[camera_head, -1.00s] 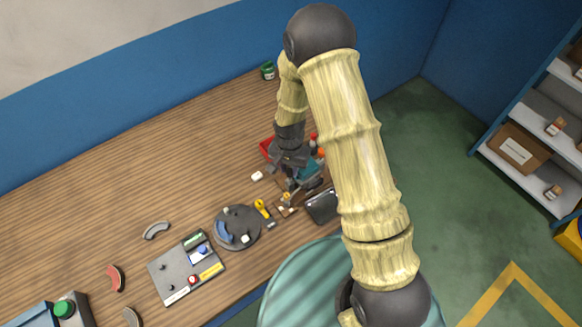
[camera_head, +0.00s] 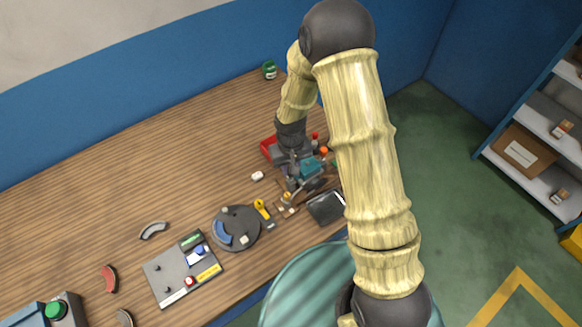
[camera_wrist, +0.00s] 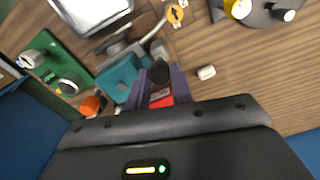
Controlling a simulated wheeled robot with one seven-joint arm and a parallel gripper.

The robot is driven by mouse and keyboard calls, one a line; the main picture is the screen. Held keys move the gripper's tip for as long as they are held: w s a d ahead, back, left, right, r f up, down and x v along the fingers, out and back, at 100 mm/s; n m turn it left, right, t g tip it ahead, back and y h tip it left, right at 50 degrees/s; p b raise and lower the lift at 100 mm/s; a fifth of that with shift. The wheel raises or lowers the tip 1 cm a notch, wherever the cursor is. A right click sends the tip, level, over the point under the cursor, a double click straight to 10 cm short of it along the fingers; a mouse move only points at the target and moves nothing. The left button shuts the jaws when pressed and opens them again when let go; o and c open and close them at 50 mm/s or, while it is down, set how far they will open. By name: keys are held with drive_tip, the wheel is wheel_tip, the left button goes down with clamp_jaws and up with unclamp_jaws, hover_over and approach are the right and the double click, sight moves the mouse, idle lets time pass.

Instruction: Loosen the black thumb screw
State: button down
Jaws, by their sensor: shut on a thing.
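The black thumb screw (camera_wrist: 160,72) shows as a dark round knob in the wrist view, between the fingertips of my gripper (camera_wrist: 161,82). The gripper is shut on it. A teal fixture (camera_wrist: 118,80) stands just left of the fingers in the wrist view, and it also shows in the head view (camera_head: 312,168). A red part with a pale label (camera_wrist: 161,98) lies behind the fingers. In the head view my gripper (camera_head: 293,180) reaches down beside the teal fixture, and the screw is too small to make out.
A dark tray (camera_head: 325,208), a yellow-handled tool (camera_head: 262,208) and a round grey plate (camera_head: 238,240) lie nearby. A red bin (camera_head: 267,148) is behind the gripper. A small white block (camera_head: 257,176) lies to the left.

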drive_tip(key=shift+w+r, duration=0.1)
idle(0.3)
drive_tip(key=c, duration=1.2)
unclamp_jaws()
wheel_tip(320, 180, up, 17)
drive_tip(key=b, duration=0.3)
drive_tip(key=shift+d+r, duration=0.1)
